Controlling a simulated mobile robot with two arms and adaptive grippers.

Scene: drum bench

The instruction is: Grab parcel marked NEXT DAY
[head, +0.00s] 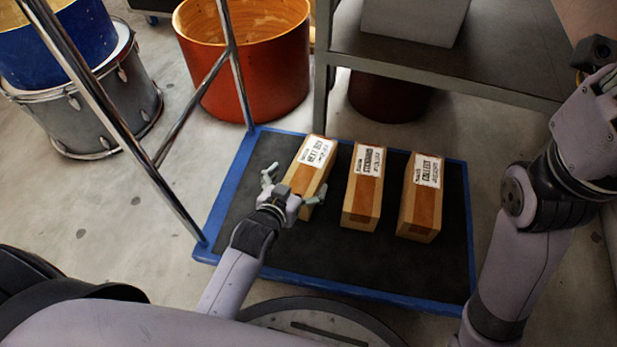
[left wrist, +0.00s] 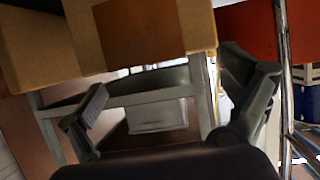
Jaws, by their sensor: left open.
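The parcel marked NEXT DAY (head: 309,165) is a brown box with a white label, leftmost of three on the cart's dark deck. My left gripper (head: 293,189) is open at the near end of this parcel, with one finger on each side of it in the head view. In the left wrist view a brown box (left wrist: 140,28) fills the top, above and beyond the open fingers of the left gripper (left wrist: 170,95). I cannot tell whether the fingers touch it. My right arm comes in at the right of the head view, but its gripper is not clearly visible.
Two similar labelled parcels, a middle one (head: 364,185) and a right one (head: 421,197), stand beside it on the blue-edged cart (head: 255,240). The cart's metal handle (head: 120,130) rises at left. Drums (head: 245,65) and a grey shelf (head: 480,70) stand behind.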

